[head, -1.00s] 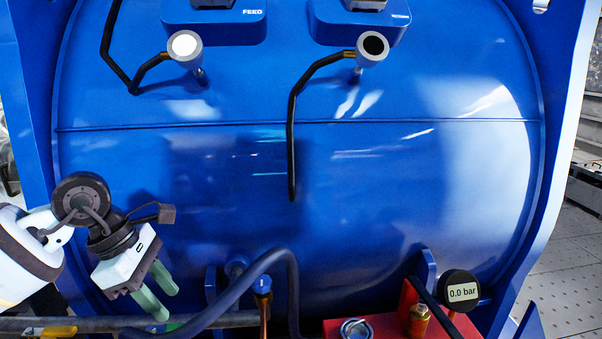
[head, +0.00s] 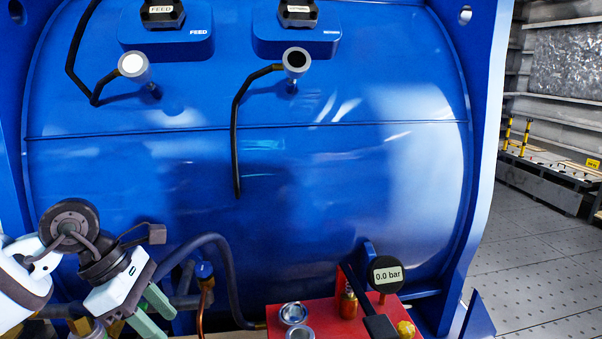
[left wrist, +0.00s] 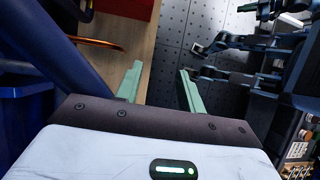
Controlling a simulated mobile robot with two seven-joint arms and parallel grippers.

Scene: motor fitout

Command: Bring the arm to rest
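My left gripper (head: 152,318) is at the lower left of the head view, in front of the big blue tank (head: 300,190). Its two green fingers point down and to the right. In the left wrist view the fingers (left wrist: 160,90) stand apart with nothing between them, so it is open and empty. A wooden surface and the grey floor show beyond the fingers. My right gripper is not in view.
A red unit (head: 330,318) with a gauge (head: 387,274) reading 0.0 bar stands at the lower right. A dark blue hose (head: 222,258) and a blue-capped copper pipe (head: 205,272) are close to the left gripper. Open floor (head: 530,265) lies right.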

